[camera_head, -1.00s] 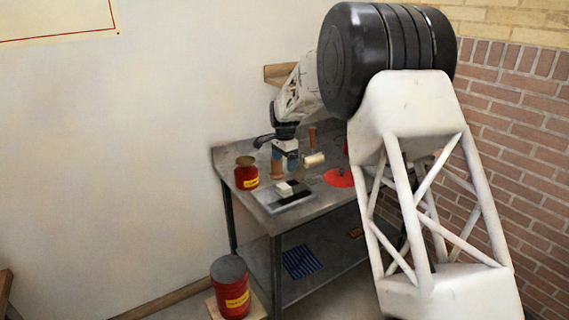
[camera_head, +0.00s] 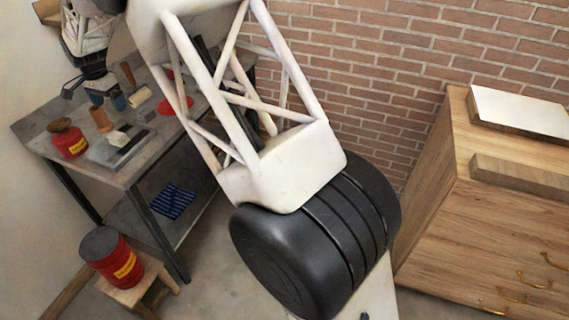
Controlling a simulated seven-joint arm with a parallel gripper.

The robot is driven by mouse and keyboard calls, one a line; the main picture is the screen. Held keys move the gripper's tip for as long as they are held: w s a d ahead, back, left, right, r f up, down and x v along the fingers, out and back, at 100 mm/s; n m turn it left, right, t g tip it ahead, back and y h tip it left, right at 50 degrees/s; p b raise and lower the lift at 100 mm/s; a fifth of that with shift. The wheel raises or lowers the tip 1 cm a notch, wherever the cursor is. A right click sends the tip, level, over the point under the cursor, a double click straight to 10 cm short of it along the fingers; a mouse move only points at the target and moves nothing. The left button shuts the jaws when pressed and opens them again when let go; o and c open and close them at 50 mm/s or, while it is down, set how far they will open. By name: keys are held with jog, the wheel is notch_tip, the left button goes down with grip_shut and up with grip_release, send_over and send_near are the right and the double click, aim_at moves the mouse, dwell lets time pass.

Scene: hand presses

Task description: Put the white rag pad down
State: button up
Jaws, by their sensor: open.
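The white pad (camera_head: 118,138), which looks like the rag pad, lies on a dark and pale slab (camera_head: 104,154) on the grey workbench.
On the bench (camera_head: 128,176) are a red can (camera_head: 68,138), a brown cylinder (camera_head: 101,119), a pale roller (camera_head: 140,96) and a red disc (camera_head: 174,105). A larger red can (camera_head: 112,258) stands on a stool. A wooden cabinet (camera_head: 500,210) fills the right.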

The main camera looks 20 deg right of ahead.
jog(key=s+d+r+n, duration=0.1)
jog(key=s+d+r, duration=0.4)
jog(key=s+d, duration=0.3)
jog(key=s+d+r+n+t, duration=0.1)
jog(key=s+d+r+n, duration=0.1)
jog(key=s+d+r, duration=0.5)
jog(key=s+d+r+n, duration=0.1)
jog(key=s+d+r, duration=0.2)
jog(key=s+d, duration=0.65)
jog(key=s+d+f+n, duration=0.1)
jog(key=s+d, duration=0.3)
jog(key=s, duration=0.7)
jog(key=s+d+f+n+t, duration=0.1)
jog(key=s+d, duration=0.3)
jog(key=s, duration=0.7)
jog(key=s+d+f+n, duration=0.2)
jog(key=s+d+f, duration=0.1)
jog(key=s, duration=0.8)
jog(key=shift+s+d+f, duration=0.15)
jog(key=shift+d+f, duration=0.1)
jog(key=shift+d, duration=0.2)
jog(key=shift+o, duration=0.4)
